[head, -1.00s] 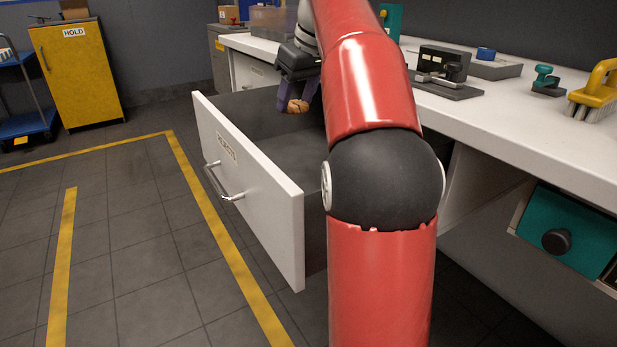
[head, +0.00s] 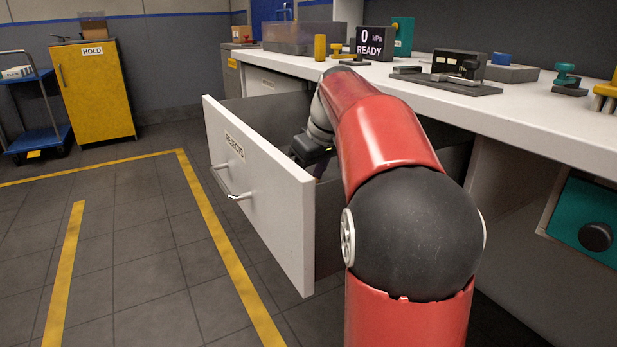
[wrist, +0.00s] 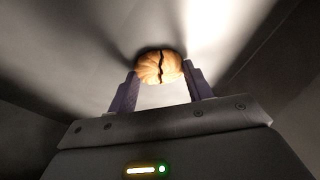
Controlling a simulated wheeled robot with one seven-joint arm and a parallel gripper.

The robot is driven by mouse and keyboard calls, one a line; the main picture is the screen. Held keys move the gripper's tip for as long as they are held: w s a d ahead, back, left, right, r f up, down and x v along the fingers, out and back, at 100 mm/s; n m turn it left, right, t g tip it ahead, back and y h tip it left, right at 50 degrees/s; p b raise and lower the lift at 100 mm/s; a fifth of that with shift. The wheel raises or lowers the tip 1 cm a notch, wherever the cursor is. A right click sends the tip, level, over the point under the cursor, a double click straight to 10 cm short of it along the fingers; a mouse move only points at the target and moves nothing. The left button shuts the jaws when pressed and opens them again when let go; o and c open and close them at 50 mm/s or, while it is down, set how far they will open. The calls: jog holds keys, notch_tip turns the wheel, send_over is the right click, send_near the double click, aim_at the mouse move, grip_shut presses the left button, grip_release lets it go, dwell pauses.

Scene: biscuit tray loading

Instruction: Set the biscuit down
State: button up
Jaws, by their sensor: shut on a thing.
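The biscuit (wrist: 148,69) is round and golden brown, with a dark jagged crack down its middle, in the wrist view. My gripper (wrist: 160,76) is shut on it, one purple finger on each side. In the head view my gripper (head: 312,150) is down inside the open white drawer (head: 258,190), whose front label seems to read REJECTS.
The drawer's front panel and the white counter (head: 540,130) flank my arm. On the counter stand a READY display (head: 374,43) and a dark fixture (head: 458,70). A yellow HOLD cabinet (head: 95,95) and a blue cart (head: 40,135) stand at the left. The marked floor between is clear.

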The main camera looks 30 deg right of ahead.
jog(key=shift+f, duration=0.15)
jog(key=o, duration=0.7)
jog(key=shift+c, duration=0.2)
jog(key=shift+r, duration=0.65)
jog(key=p+v, duration=0.3)
jog(key=v, duration=0.8)
jog(key=shift+s, duration=0.25)
jog(key=shift+r, duration=0.1)
